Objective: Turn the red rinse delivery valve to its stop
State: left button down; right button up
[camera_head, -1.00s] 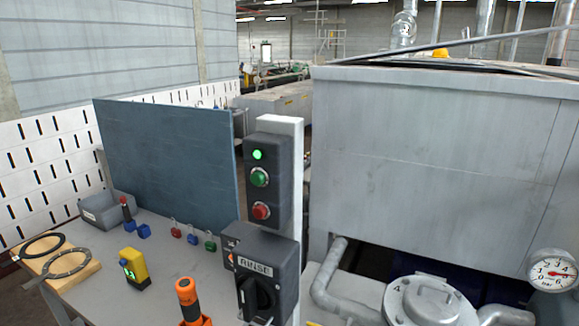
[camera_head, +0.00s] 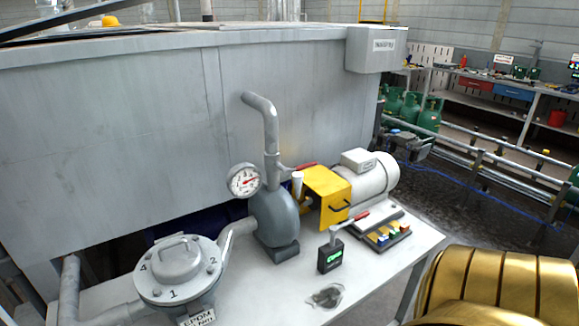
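A red valve handle (camera_head: 301,166) shows in the head view near the pump's outlet, on the right side of the vertical grey pipe (camera_head: 270,130). The red lever lies roughly level, pointing right. The grey pump (camera_head: 276,218) stands below it, and a round pressure gauge (camera_head: 244,180) is to the left of the pipe. Part of the valve body is hard to make out behind the pale parts. Neither of my grippers is in view.
A yellow guard (camera_head: 328,190) and grey motor (camera_head: 372,178) stand right of the pump. A lidded strainer (camera_head: 180,268) is at the lower left. A dark device with a green display (camera_head: 331,256) stands on the white bench (camera_head: 270,293). Green gas cylinders (camera_head: 430,115) are behind right.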

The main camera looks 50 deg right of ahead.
aim_at(287, 171)
jog(key=z, duration=1.7)
